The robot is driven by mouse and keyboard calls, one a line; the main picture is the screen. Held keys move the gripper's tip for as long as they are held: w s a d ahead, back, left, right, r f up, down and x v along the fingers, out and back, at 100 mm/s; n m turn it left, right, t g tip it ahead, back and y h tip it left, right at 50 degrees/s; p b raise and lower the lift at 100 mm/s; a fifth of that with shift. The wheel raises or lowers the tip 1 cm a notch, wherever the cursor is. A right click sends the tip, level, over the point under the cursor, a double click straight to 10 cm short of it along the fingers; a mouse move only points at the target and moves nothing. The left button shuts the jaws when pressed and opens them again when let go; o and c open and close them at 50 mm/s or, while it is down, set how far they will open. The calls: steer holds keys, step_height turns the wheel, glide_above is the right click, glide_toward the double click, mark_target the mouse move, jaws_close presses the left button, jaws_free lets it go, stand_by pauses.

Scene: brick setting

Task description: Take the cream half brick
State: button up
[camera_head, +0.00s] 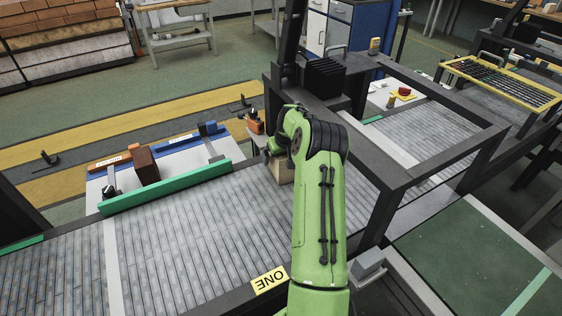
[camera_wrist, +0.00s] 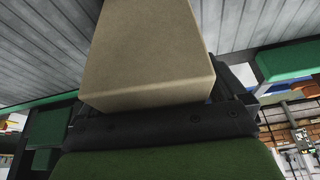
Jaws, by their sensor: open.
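The cream half brick (camera_wrist: 150,55) fills the upper middle of the wrist view, close to the dark, screwed edge of my gripper (camera_wrist: 160,125). My gripper is open. Whether the brick is touching a finger or lies between both cannot be told, as the far side is out of view. In the head view a small part of the cream brick (camera_head: 282,171) shows on the roller conveyor, just left of my green arm. My arm hides the rest of it and my fingers there.
The grey roller conveyor (camera_head: 170,240) has a green side guard (camera_head: 165,187) along its far edge. A dark frame (camera_head: 425,165) stands to the right of my arm. A red-brown brick (camera_head: 146,165) stands on a white table behind the guard. The conveyor's left part is clear.

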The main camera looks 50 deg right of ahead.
steer(key=shift+f, duration=0.1)
steer(key=c, duration=1.6)
steer(key=shift+o, duration=0.2)
